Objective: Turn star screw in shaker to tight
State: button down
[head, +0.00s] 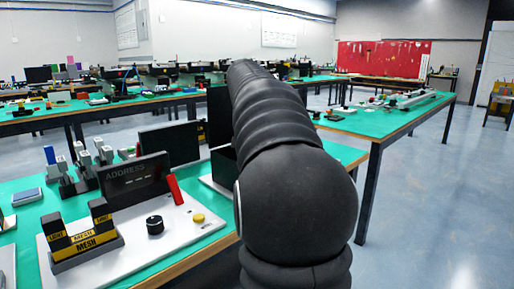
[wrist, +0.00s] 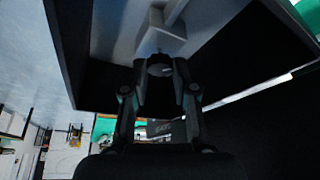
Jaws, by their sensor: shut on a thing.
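In the wrist view my gripper (wrist: 159,66) has its two fingers closed around a small dark round knob (wrist: 158,71), which looks like the star screw. Most of the knob is hidden between the fingers. Just beyond it is a pale grey block (wrist: 152,42) inside a dark box-like frame (wrist: 100,100), which looks like the shaker. I cannot tell how far the screw is turned. In the head view my black arm hides the gripper and the screw. Part of a black box (head: 222,165) shows at the arm's left side.
On the near green table (head: 150,276) stand a white panel (head: 190,232) with a black knob (head: 155,224) and yellow button (head: 198,218), a dark "ADDRESS" display (head: 133,180), and a "MESH" holder (head: 84,243). Another green table (head: 400,118) stands at the right. The floor at right is clear.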

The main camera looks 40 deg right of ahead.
jog(key=m+g, duration=0.1)
jog(key=m, duration=0.2)
jog(key=shift+w+m, duration=0.15)
jog(key=shift+m, duration=0.15)
jog(key=shift+m+g+h, duration=0.4)
jog(key=shift+m+g, duration=0.5)
jog(key=shift+m, duration=0.9)
jog(key=c, duration=0.9)
grip_release()
jog(key=v, duration=1.2)
